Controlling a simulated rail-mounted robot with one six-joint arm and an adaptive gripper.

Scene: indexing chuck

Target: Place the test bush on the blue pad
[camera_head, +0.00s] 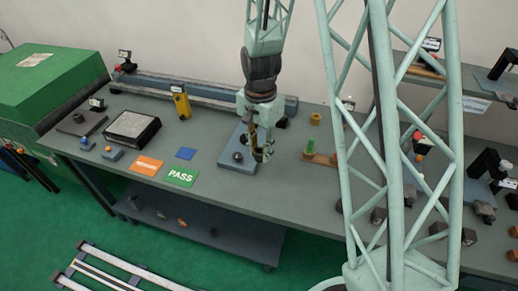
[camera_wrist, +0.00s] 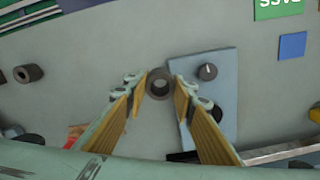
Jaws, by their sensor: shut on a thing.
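The test bush, a dark grey ring (camera_wrist: 159,83), sits between the fingertips of my gripper (camera_wrist: 158,86) in the wrist view, its bore facing the camera. My gripper (camera_head: 262,152) is shut on it, beside the right edge of a blue-grey plate with a dark knob (camera_head: 238,156). The bush is hard to make out in the head view, and its height above the bench is unclear. The blue pad (camera_head: 186,153) lies bare on the bench, left of the plate. It also shows at the upper right of the wrist view (camera_wrist: 292,46).
A green PASS card (camera_head: 182,177) and an orange card (camera_head: 146,165) lie near the pad. A yellow device (camera_head: 181,102) stands behind it. A black-edged tray (camera_head: 132,128) is further left. A brown ring (camera_head: 315,118) and a wooden strip with a green peg (camera_head: 310,146) stand right of my gripper.

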